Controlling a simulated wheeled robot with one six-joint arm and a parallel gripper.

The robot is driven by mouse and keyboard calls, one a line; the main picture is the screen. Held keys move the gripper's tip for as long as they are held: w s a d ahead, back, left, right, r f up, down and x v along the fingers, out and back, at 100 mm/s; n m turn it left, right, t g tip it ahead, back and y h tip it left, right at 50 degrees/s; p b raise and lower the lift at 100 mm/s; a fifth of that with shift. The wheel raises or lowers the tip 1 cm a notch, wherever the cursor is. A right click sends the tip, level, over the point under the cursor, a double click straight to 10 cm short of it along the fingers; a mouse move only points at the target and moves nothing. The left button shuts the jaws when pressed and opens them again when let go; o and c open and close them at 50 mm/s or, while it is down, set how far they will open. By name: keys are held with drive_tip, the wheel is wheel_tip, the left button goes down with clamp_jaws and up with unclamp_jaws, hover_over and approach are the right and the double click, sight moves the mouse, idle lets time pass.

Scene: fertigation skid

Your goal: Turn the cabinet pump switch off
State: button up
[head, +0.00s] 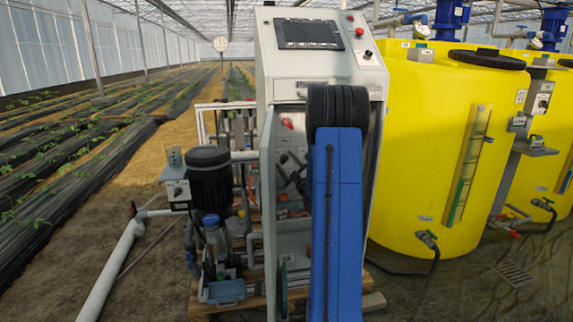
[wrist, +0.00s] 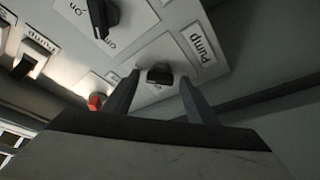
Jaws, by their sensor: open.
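The pump switch (wrist: 159,74) is a small black rotary knob on a pale plate, beside a label reading "Pump", on the grey cabinet panel in the wrist view. My gripper (wrist: 158,88) is open, with one finger on each side of the knob in the picture. I cannot tell whether either finger touches it. The switch's exact setting is hard to read. In the head view, the cabinet (head: 268,75) stands in the centre; my blue arm covers part of its front and hides my gripper and this switch.
In the wrist view, a larger black switch (wrist: 101,16), another switch also labelled "Pump" (wrist: 25,66) and a red button (wrist: 95,102) are close by. In the head view, yellow tanks (head: 425,140) stand right of the cabinet, and a pump motor (head: 209,178) with pipes stands left.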

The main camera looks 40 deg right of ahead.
drive_tip(key=c, duration=1.1)
drive_tip(key=shift+n, duration=0.4)
drive_tip(key=n, duration=0.2)
drive_tip(key=n+g+y, duration=0.1)
drive_tip(key=n, duration=0.1)
drive_tip(key=shift+y, duration=0.3)
drive_tip(key=n, duration=0.2)
drive_tip(key=n+g+y, duration=0.1)
drive_tip(key=n, duration=0.1)
drive_tip(key=shift+r+n+g, duration=0.15)
drive_tip(key=shift+n+g, duration=0.15)
drive_tip(key=shift+n, duration=0.1)
drive_tip(key=n+g, duration=0.2)
drive_tip(key=n, duration=0.2)
drive_tip(key=shift+r+n, duration=0.1)
drive_tip(key=shift+n, duration=0.2)
drive_tip(key=shift+n+g+h, duration=0.5)
drive_tip(key=shift+n+g, duration=0.3)
drive_tip(key=shift+n, duration=0.6)
